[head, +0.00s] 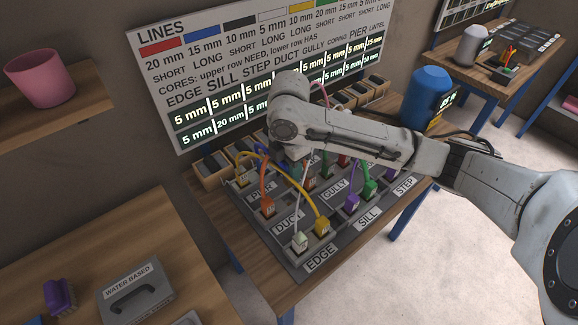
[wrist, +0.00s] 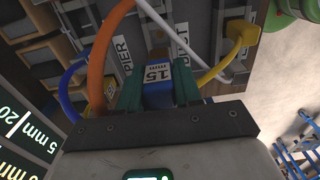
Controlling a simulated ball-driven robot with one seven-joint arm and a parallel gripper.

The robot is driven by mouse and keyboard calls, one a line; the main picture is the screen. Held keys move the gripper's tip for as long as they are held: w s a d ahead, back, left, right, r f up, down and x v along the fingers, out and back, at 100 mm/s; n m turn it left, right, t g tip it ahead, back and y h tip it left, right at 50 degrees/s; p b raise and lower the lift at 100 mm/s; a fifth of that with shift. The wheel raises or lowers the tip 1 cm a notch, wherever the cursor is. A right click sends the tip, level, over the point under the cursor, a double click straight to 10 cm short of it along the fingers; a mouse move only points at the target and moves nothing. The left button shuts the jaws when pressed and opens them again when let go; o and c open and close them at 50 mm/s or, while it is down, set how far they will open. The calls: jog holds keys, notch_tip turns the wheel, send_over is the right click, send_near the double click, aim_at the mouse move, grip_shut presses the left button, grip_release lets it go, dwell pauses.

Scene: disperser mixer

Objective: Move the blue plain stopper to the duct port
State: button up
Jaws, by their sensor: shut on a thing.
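My gripper (wrist: 158,92) is shut on a blue stopper (wrist: 158,98) with a pale top marked 15 mm, its green fingers on both sides. In the head view my wrist hides most of the gripper and the stopper. The port board (head: 293,266) lies on the wooden table below. Its DUCT label (head: 287,222) sits left of centre, and the label also shows in the wrist view (wrist: 181,40), just beyond the stopper. I cannot tell whether the stopper touches the board. The duct port's opening is not clearly visible.
An orange plug (head: 267,206), a whitish plug (head: 299,240) and a yellow plug (head: 323,226) with arching cables stand on the board. Purple and green plugs (head: 369,188) stand to the right. Holders line its back edge, below the LINES sign (head: 255,70).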

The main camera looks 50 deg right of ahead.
jog(key=shift+f+b, duration=2.15)
jog(key=shift+f, duration=0.75)
jog(key=shift+f+b, duration=1.2)
jog(key=shift+f, duration=0.85)
jog(key=o, duration=1.1)
jog(key=shift+o, duration=0.2)
jog(key=shift+r, duration=0.15)
notch_tip(320, 180, up, 10)
jog(key=shift+r, duration=0.25)
